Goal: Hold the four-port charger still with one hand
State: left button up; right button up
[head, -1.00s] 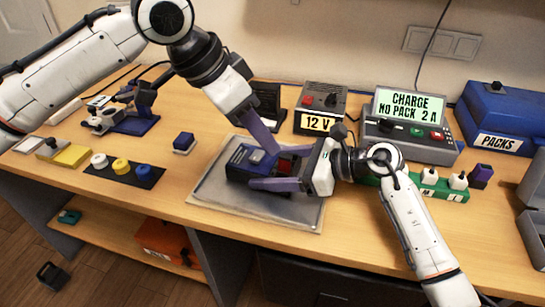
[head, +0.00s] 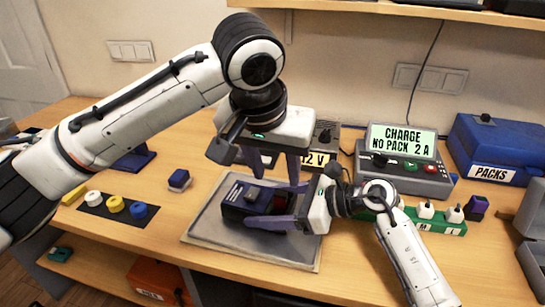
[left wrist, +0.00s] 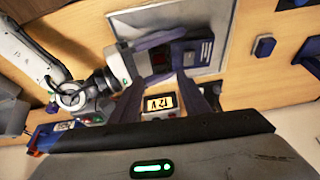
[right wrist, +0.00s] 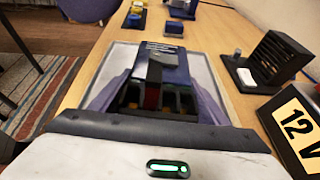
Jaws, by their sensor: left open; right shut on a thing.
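The four-port charger, a dark blue box with a red part (head: 240,196), lies on a grey tray (head: 210,235). It also shows in the left wrist view (left wrist: 188,52), and in the right wrist view (right wrist: 160,72) its dark slots face my right gripper. My right gripper (head: 268,206) is shut on the charger, one purple finger along each side. My left gripper (head: 276,176) is open and empty, pointing down behind the charger. In the left wrist view the 12 V box (left wrist: 160,104) shows between its fingers. My left gripper partly hides that box in the head view.
A charge station (head: 405,165) reading "CHARGE NO PACK 2 A" and a blue PACKS case (head: 500,145) stand at right. A green strip (head: 440,222) holds white plugs. A dark mat (head: 118,210) with white, yellow and blue knobs lies left. A small blue block (head: 179,180) stands nearby.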

aim_at(281, 193)
pick_arm(q)
jog(key=x, duration=0.7)
jog(key=shift+w+f, duration=0.1)
jog(key=shift+f, duration=0.1)
jog(key=shift+c, duration=0.2)
grip_shut()
